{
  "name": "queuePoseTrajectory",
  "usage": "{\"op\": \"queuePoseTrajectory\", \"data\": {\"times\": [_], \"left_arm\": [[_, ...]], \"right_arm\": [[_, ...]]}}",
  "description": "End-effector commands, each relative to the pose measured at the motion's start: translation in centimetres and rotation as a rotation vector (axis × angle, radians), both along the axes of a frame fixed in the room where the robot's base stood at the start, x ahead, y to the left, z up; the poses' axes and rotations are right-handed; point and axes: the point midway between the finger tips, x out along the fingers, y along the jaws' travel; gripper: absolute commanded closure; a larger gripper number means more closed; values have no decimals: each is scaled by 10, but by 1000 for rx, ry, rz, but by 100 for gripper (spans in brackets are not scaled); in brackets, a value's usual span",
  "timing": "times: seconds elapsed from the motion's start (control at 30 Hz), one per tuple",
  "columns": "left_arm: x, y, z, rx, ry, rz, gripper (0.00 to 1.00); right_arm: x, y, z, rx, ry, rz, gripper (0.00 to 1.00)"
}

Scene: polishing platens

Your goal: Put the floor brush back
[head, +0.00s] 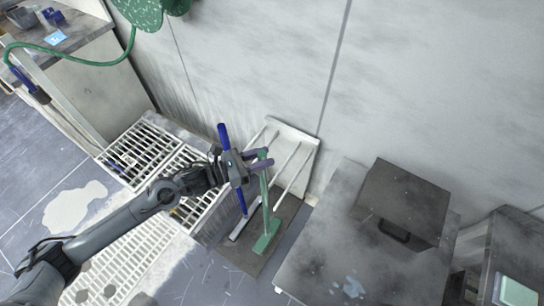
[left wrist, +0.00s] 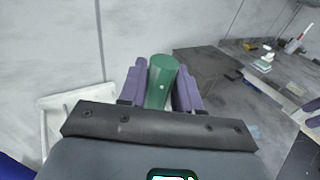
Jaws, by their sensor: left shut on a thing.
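The green floor brush (head: 266,243) stands nearly upright, its flat head down at the dark mat and its handle rising to my left gripper (head: 261,161). My left gripper is shut on the upper handle. In the left wrist view, the green handle end (left wrist: 161,78) sits between the two purple fingers. A white rack (head: 307,146) with slanting bars leans at the wall just behind the brush. Whether the brush touches the rack or the mat is unclear. Purple finger-like parts at the right edge of the left wrist view (left wrist: 312,110) look like my right gripper, cut off.
A blue-handled tool (head: 223,138) stands close left of the brush, partly hidden by my gripper. White floor grating (head: 150,152) lies left. A grey table (head: 325,262) with a dark lidded box (head: 405,200) stands close right. A green hose (head: 75,62) hangs upper left.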

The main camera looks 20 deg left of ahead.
Motion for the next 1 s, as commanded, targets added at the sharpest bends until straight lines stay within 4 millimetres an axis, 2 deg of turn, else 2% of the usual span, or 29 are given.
{"op": "queuePoseTrajectory", "data": {"times": [0.03,0.1,0.3,0.53,0.83,1.0], "left_arm": [[10,-5,6,-5,-12,1,100],[19,-9,5,-4,-10,1,100],[34,-17,4,-3,-7,0,100],[37,-18,-1,-2,-5,0,100],[36,-18,-29,-3,-5,1,100],[36,-18,-31,-2,-9,0,100]], "right_arm": [[0,0,0,0,0,0,37],[0,0,0,0,0,0,37],[0,1,-1,3,-1,-2,37],[0,2,-1,8,0,-6,37],[0,2,-3,9,0,-6,37],[0,2,-3,8,0,-6,37]]}}
